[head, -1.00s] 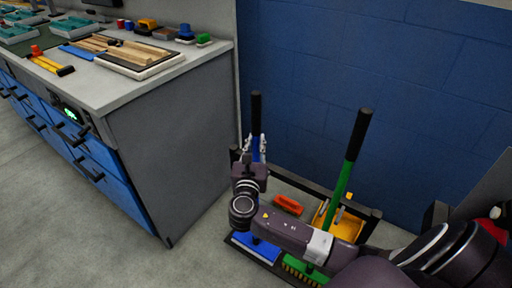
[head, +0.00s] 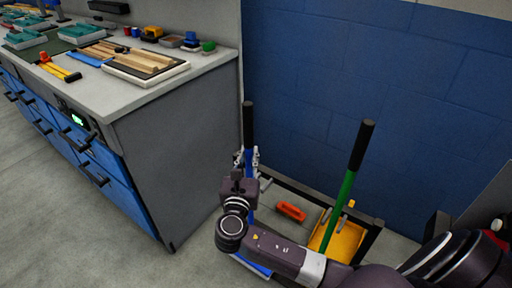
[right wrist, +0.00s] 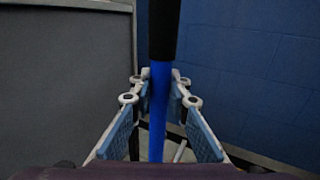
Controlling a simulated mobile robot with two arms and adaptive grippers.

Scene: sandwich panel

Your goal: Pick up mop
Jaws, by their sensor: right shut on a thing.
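The mop has a black grip (head: 248,124) and a blue handle (right wrist: 159,110), and it stands nearly upright in front of the blue wall. Part of its blue head (head: 251,265) shows low in the head view, below my right arm. My right gripper (head: 247,158) is shut on the blue handle just below the black grip. In the right wrist view the handle passes between the blue-padded fingers. My arm hides much of the lower handle. My left gripper is not in view.
A green-handled broom (head: 347,190) stands to the right, by a yellow dustpan (head: 345,240) and a dark rack frame (head: 371,240). An orange-red item (head: 291,211) lies between the tools. A workbench (head: 185,150) with tools on top stands close on the left. Open floor lies in front of it.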

